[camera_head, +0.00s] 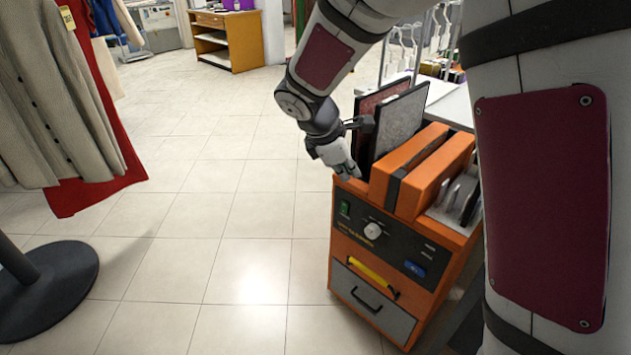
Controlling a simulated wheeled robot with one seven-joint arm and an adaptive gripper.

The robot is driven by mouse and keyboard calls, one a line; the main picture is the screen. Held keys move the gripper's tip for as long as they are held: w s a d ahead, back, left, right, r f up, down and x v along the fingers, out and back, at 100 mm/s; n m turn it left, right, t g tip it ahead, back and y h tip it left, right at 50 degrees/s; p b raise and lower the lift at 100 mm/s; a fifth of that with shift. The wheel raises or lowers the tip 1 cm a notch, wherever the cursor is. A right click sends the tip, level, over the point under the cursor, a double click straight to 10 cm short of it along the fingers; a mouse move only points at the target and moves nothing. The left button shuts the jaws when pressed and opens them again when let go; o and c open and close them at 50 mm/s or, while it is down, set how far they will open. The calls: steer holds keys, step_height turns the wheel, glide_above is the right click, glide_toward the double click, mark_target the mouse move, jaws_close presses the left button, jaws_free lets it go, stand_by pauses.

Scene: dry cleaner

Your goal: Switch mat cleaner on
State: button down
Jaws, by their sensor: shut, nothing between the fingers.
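The mat cleaner is an orange cabinet (340,258) with a dark front control panel (396,240). The panel carries a green switch (345,208) at its upper left, a pale round knob (373,230) and a small blue label (414,268). Dark-framed grey and reddish mats (400,120) stand upright at the top rear. My gripper (352,174) is shut and empty, pointing down at the top left edge of the cabinet, above the green switch. It appears apart from the switch; whether it touches the cabinet edge I cannot tell. The switch position is too small to read.
A clothes rack with a grey knitted garment (55,100) and a red one stands at left, on a black round base (50,283). Tiled floor (230,220) is free between rack and cabinet. A wooden counter (228,42) stands behind. My arm hides part of the right side.

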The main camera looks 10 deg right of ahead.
mark_target(344, 207)
steer(key=w+a+f+n+t+h+b, duration=0.1)
steer(key=w+a+f+n+b, duration=0.3)
steer(key=f, duration=0.6)
steer(key=w+a+f+n+b, duration=0.15)
steer(key=w+f+n, duration=0.35)
steer(key=f, duration=0.6)
steer(key=w+d+f+b, duration=0.3)
steer(key=w+d+f, duration=0.3)
steer(key=d+f, duration=0.1)
steer(key=shift+w+d+f+m+b, duration=0.2)
steer(key=shift+w+f+m+b, duration=0.1)
steer(key=shift+w+m+b, duration=0.1)
steer(key=shift+f, duration=0.1)
steer(key=b, duration=0.1)
steer(key=f+t+h+b, duration=0.1)
steer(key=b, duration=0.1)
steer(key=shift+w+d, duration=0.25)
steer(key=shift+d, duration=0.1)
steer(key=shift+w+d+r, duration=0.1)
steer(key=shift+d+r, duration=0.05)
steer(key=shift+d, duration=0.05)
